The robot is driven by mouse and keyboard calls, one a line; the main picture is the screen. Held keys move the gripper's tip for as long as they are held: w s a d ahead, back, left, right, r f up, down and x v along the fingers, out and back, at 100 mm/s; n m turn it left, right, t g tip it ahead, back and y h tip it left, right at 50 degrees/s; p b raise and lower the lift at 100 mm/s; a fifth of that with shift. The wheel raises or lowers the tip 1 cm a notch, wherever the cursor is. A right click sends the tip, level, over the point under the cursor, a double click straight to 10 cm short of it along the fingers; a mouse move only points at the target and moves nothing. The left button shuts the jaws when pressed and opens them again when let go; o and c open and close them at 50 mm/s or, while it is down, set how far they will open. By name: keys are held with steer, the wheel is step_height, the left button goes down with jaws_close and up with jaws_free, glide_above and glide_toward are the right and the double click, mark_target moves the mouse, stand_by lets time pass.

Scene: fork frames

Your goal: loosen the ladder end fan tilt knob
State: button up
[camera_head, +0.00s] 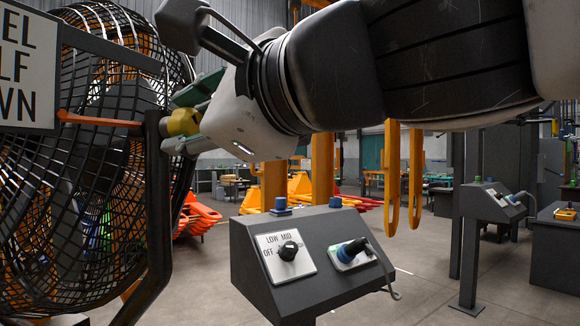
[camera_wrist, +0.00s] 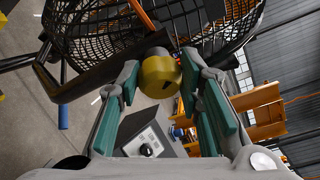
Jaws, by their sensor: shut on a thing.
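The yellow fan tilt knob (camera_head: 183,122) sits at the top of the dark fan stand post (camera_head: 158,215), beside the black fan cage (camera_head: 45,215). In the wrist view the knob (camera_wrist: 158,76) is between my green-padded fingers. My gripper (camera_head: 187,120) comes in from the right and is shut on the knob. A small dark mark shows on the knob's face in the wrist view. The contact at the pads is partly hidden in the head view. I cannot tell from one moment whether the knob has turned.
An orange bar (camera_head: 98,119) runs left from the post. A lettered sign (camera_head: 28,70) hangs at upper left. A grey control box (camera_head: 310,275) with a LOW/MID/OFF dial and a plugged cable stands below my arm.

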steer(key=shift+a+f+n+t+y+b, duration=0.15)
steer(key=shift+n+b, duration=0.6)
steer(key=shift+b, duration=1.05)
steer(key=shift+d+f+n+t+y+b, duration=0.2)
steer(key=shift+n+b, duration=0.55)
steer(key=shift+b, duration=1)
steer(key=shift+r+n+b, duration=0.1)
steer(key=shift+n+b, duration=0.2)
steer(key=shift+b, duration=0.35)
steer(key=shift+r+n+y+b, duration=0.1)
steer(key=shift+n+y+b, duration=0.2)
steer(key=shift+b, duration=0.15)
steer(key=o, duration=1.2)
steer(key=shift+a, duration=0.2)
steer(key=shift+s+d, duration=0.1)
steer(key=shift+d, duration=0.05)
steer(key=v, duration=1.1)
steer(key=shift+s+d, duration=0.25)
steer(key=shift+s, duration=0.05)
